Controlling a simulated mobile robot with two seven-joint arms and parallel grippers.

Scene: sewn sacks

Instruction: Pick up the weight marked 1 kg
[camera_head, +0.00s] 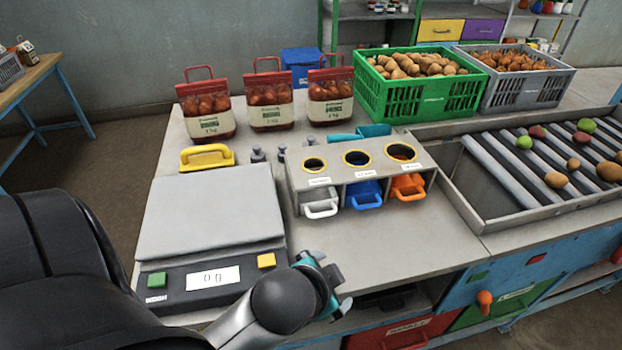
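Several small dark metal weights stand in a row between the scale and the grey block with three holes. One weight (257,155) is behind the scale's right back corner, another weight (281,153) is just right of it, and a third weight (311,140) is farther right, partly hidden by the block. Their markings are too small to read, so I cannot tell which is the 1 kg one. My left gripper (341,287) is open and empty over the table's front edge, right of the scale and well in front of the weights. My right gripper is not in view.
The scale (210,215) reads about 0. The holed block (330,180) has white, blue and orange handled drawers. Red-topped sacks (268,95), a green crate (420,85) and a grey crate (510,80) stand behind. A roller conveyor (530,170) is right. Bare table lies before the block.

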